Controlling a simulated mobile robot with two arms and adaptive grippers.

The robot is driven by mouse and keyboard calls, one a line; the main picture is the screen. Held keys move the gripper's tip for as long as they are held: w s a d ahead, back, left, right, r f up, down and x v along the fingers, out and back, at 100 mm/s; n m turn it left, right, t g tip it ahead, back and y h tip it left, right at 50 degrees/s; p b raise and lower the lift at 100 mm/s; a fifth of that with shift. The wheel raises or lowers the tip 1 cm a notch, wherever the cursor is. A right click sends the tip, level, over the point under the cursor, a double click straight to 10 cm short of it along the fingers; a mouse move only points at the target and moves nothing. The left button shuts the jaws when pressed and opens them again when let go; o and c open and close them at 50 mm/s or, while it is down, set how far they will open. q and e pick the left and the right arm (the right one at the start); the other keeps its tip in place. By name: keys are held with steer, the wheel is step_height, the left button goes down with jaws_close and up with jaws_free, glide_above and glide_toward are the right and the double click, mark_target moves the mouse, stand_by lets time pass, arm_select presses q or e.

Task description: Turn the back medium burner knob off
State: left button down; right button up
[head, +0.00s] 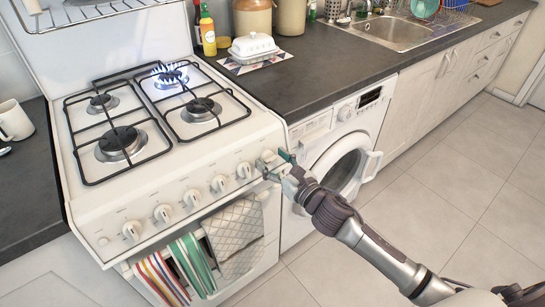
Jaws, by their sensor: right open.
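A white gas stove (260,130) stands at the left with a row of several white knobs along its sloped front panel. The back right burner (170,78) is lit with blue flames; the other burners show no flame. The rightmost knob that I see clearly (244,171) is just left of my right gripper (268,164). My right gripper is open at the right end of the panel, close to its front face. It covers that end, so I cannot tell whether it touches a knob there. My left gripper is not in view.
Striped towels (163,277) and a quilted mitt (234,238) hang on the oven door rail. The washer door (345,172) stands at the right, near my right arm. A butter dish (253,46) and bottle (207,32) are on the counter. The floor at right is clear.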

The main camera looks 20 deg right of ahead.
steer(key=c, duration=1)
steer(key=shift+c, duration=0.8)
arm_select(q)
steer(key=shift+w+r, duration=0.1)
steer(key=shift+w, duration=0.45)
